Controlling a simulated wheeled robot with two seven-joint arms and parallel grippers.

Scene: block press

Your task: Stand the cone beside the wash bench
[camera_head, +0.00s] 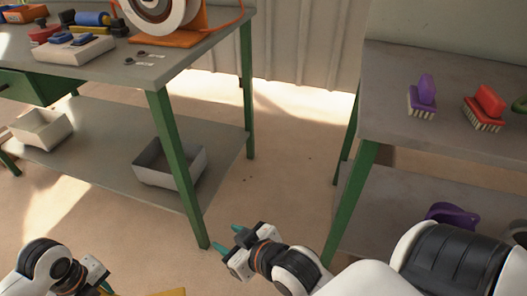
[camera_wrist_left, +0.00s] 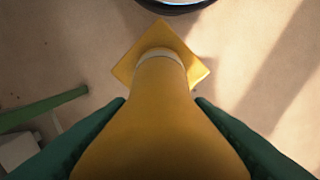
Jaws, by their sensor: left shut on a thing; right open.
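The yellow cone (camera_wrist_left: 160,125) fills the lower middle of the left wrist view, with a pale band near its square base (camera_wrist_left: 125,68). My left gripper (camera_wrist_left: 160,103) is shut on it, a green finger on each side. In the head view, a yellow edge (camera_head: 172,292), likely the cone's base, shows at the bottom beside my left gripper (camera_head: 106,286). The bench with brushes (camera_head: 400,75) at the right looks like the wash bench. My right gripper (camera_head: 230,245) is open and empty, left of that bench's front leg.
A green-legged workbench (camera_head: 190,75) with tools on top stands at the left. Its lower shelf (camera_head: 100,165) holds a grey bin (camera_head: 170,178) and a pale bin (camera_head: 40,138). Bare floor (camera_head: 270,165) lies between the benches. A purple item (camera_head: 450,215) sits on the right bench's lower shelf.

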